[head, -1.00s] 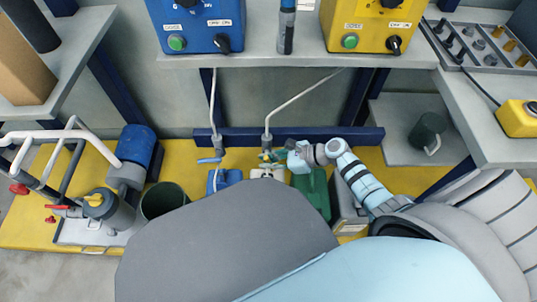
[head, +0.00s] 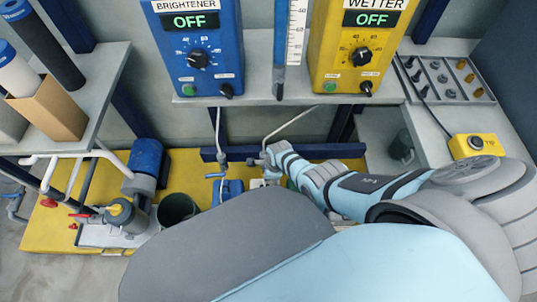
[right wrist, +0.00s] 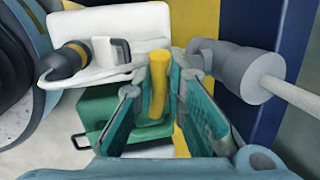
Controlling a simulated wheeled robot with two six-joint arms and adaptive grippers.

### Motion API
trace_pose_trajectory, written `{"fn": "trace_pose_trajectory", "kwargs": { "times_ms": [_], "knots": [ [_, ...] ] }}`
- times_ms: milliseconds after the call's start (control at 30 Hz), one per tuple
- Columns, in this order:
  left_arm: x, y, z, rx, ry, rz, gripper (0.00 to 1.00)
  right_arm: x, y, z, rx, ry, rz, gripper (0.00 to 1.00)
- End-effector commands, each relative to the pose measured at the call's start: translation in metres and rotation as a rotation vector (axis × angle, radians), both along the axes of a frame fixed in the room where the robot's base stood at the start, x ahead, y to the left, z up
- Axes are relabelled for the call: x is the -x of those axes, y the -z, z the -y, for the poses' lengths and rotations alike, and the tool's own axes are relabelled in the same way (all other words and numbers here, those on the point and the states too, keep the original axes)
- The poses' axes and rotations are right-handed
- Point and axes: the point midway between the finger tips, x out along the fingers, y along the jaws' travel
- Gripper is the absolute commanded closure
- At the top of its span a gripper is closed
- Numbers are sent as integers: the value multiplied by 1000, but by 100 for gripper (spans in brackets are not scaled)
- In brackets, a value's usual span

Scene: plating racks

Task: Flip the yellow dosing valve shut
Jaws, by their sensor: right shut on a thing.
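The yellow valve handle (right wrist: 157,84) stands between the teal-padded fingers of my right gripper (right wrist: 160,98) in the right wrist view. The gripper is shut on it. The grey valve body (right wrist: 197,58) and its pipe joint (right wrist: 245,75) are just right of the fingers. In the head view my right gripper (head: 269,164) reaches in from the right to the foot of the second thin pipe (head: 292,126) and hides the yellow handle. My left gripper is not in view.
A blue-handled valve (head: 215,176) sits left, over a blue container (head: 232,190). A white container (right wrist: 140,30) and a green one (right wrist: 105,112) lie beneath my right gripper. The blue brightener box (head: 197,40) and yellow wetter box (head: 355,45) both read OFF. A blue beam (head: 325,151) runs behind.

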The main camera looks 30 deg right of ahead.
Motion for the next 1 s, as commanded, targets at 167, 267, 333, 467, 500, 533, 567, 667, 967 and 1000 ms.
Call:
{"fn": "trace_pose_trajectory", "kwargs": {
  "times_ms": [167,267,333,467,500,533,567,667,967,1000],
  "knots": [
    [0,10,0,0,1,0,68,2,3,-2,131,-3,-72,100],
    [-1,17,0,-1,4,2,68,3,3,-1,195,-3,-102,100],
    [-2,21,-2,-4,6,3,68,3,2,-1,235,-2,-123,100],
    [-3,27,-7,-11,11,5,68,3,1,0,293,-3,-151,100],
    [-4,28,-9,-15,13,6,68,4,1,0,307,-3,-158,100],
    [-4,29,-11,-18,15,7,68,4,0,-1,315,-2,-163,100],
    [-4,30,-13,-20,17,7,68,4,0,0,324,-2,-166,100],
    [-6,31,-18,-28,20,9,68,4,-1,0,342,-1,-177,100],
    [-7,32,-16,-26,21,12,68,5,-2,1,357,-1,-185,100],
    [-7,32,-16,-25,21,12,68,5,-2,1,357,-1,-185,100]
  ]
}}
